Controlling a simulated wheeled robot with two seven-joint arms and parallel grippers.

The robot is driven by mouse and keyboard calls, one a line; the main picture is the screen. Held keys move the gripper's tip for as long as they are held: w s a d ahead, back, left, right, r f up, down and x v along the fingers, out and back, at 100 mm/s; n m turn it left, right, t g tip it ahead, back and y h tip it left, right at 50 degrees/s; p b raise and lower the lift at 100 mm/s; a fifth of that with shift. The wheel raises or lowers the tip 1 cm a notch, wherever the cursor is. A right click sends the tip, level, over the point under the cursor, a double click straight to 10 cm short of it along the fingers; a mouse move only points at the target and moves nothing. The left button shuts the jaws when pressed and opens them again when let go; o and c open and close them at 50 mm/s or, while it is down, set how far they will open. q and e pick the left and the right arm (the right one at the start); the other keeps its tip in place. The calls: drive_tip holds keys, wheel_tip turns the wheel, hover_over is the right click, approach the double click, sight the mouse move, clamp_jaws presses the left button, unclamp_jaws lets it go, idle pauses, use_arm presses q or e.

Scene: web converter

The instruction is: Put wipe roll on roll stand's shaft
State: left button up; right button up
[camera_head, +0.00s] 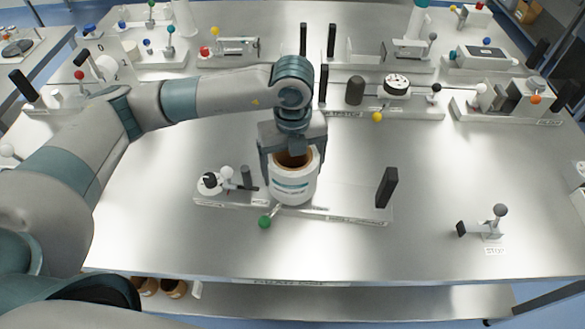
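The wipe roll (291,190) is white with a brown core that opens upward. It is roughly upright near the middle of the steel table. My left gripper (292,158) comes down over its top, with fingers at its sides, and looks shut on it. I cannot tell whether the roll touches this base. No roll stand shaft can be made out. My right gripper is out of view.
White and black knobs (226,178) stand left of the roll. A dial fixture (396,86) and other fixtures line the back. A small ball-topped fixture (494,222) stands at right. Brown-cored rolls (173,288) lie on the lower shelf. The front table is mostly clear.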

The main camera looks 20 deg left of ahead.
use_arm(q)
drive_tip(key=shift+f, duration=0.6)
drive_tip(key=shift+f, duration=0.2)
drive_tip(key=o, duration=1.1)
drive_tip(key=shift+r, duration=0.25)
